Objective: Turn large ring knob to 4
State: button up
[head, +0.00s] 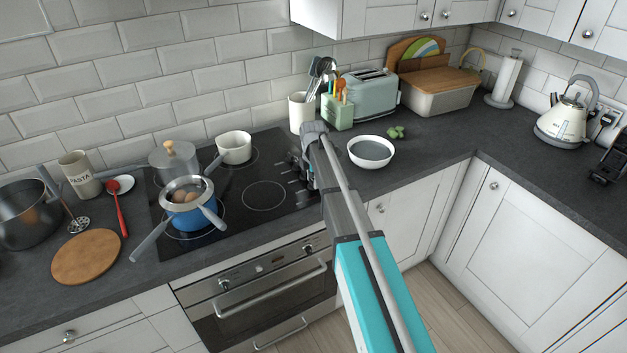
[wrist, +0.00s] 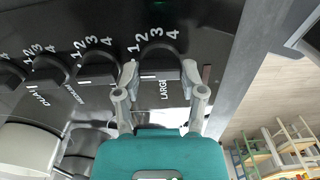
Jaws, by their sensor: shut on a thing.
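The large ring knob (wrist: 160,64) is dark and round, on the black hob panel in the wrist view, with white numerals 1 to 4 around it and the label LARGE beside it. My gripper (wrist: 160,72) has one finger on each side of this knob and is shut on it. Which numeral its pointer faces I cannot tell. In the head view my gripper (head: 309,158) is over the right edge of the hob (head: 238,208) and hides the knob there.
A similar knob (wrist: 97,66) sits just left of the gripped one, with others beyond. In the head view a white bowl (head: 371,152) stands close right of my gripper. A blue pan (head: 190,218) and a white pot (head: 234,148) stand on the hob.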

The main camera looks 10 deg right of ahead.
jog(key=m, duration=0.5)
jog(key=shift+w+m, duration=0.1)
jog(key=shift+m, duration=0.2)
jog(key=m, duration=1.2)
jog(key=shift+w, duration=0.1)
jog(key=m, duration=0.5)
jog(key=shift+m, duration=0.4)
jog(key=o, duration=0.9)
jog(key=shift+c, duration=0.2)
